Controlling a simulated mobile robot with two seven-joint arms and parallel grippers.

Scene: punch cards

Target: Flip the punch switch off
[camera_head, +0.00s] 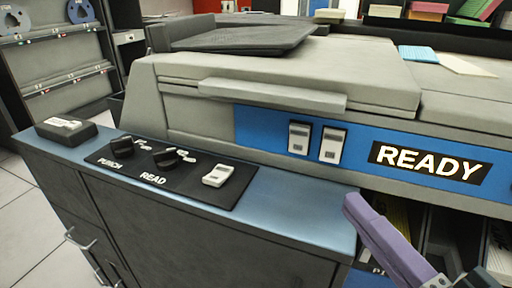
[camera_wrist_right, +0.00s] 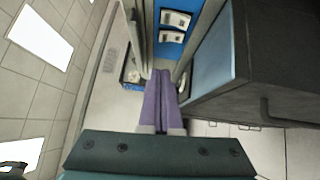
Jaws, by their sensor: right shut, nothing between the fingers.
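A black panel (camera_head: 190,185) lies on the blue counter at left in the head view. The punch switch (camera_head: 122,145) is a black knob at its left end, above the word PUNCH. A similar knob, the read switch (camera_head: 172,157), is just right of it, above the word READ. My right gripper (camera_head: 352,204) has purple fingers and is off the counter's right end, well to the right of the punch switch and apart from it. In the wrist view the fingers (camera_wrist_right: 160,85) are together with nothing between them. My left gripper is not in view.
A white rocker switch (camera_head: 217,175) sits at the panel's right end. Two more rockers (camera_head: 315,140) are on the blue upright face beside a READY sign (camera_head: 428,162). A dark box (camera_head: 66,131) sits at the counter's left end. The counter's right end is bare.

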